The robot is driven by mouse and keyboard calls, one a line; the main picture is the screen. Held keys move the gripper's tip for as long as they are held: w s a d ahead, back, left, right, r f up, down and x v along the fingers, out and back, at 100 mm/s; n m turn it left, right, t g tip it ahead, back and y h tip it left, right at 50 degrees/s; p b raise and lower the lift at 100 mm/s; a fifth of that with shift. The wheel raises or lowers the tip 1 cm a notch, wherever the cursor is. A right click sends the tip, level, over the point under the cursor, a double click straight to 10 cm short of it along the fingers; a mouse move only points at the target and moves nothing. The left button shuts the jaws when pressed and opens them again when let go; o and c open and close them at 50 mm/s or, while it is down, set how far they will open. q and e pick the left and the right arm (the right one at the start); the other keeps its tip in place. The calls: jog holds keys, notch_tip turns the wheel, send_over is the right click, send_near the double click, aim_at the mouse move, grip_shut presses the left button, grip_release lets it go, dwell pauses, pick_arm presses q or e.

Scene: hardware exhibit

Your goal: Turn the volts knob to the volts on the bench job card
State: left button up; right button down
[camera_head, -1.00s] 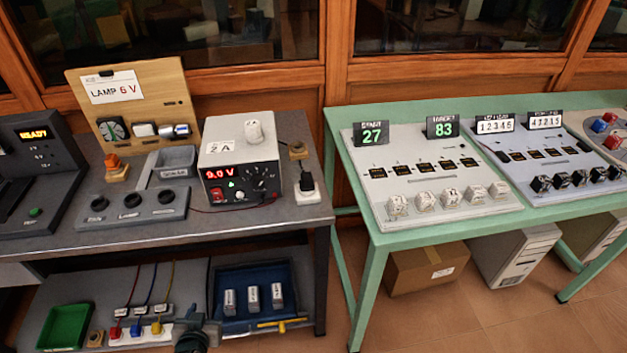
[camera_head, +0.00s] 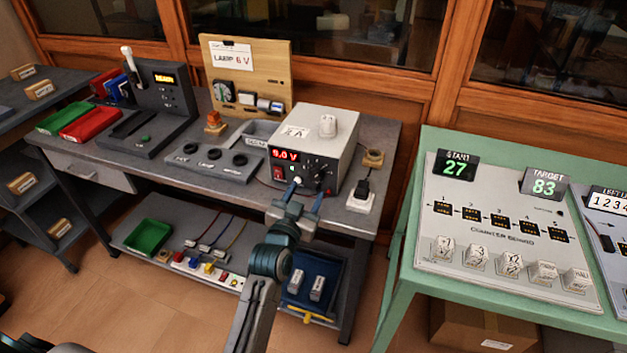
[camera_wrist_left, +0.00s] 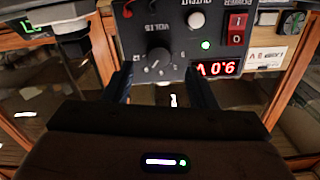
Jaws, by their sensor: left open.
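The power supply (camera_head: 341,131) is a grey box on the bench, its red display (camera_head: 286,155) reading 9.0 V. The job card (camera_head: 231,58) on the wooden board reads LAMP 6 V. In the left wrist view, which looks upside down, the black volts knob (camera_wrist_left: 157,63) sits on the dark panel, and the display (camera_wrist_left: 216,68) also shows. My left gripper (camera_head: 305,203) is in front of the panel, open and empty. In the left wrist view its fingers (camera_wrist_left: 161,87) stand on either side of the knob's line, apparently short of it.
A red power switch (camera_wrist_left: 236,27) and a pale output button (camera_wrist_left: 196,20) are near the knob. The green counter table (camera_head: 408,272) is at right.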

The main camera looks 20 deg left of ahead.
aim_at(314, 178)
pick_arm(q)
jog(key=w, duration=0.5)
jog(key=shift+d+p, duration=0.1)
jog(key=shift+p, duration=0.2)
pick_arm(e)
jog(key=shift+s+d+f, duration=0.1)
jog(key=shift+s+f, duration=0.15)
jog(key=shift+s, duration=0.3)
jog(key=shift+s+d+f, duration=0.1)
jog(key=shift+s+f, duration=0.1)
jog(key=shift+s, duration=0.3)
pick_arm(q)
jog(key=c, duration=1)
pick_arm(e)
jog(key=shift+r, duration=0.1)
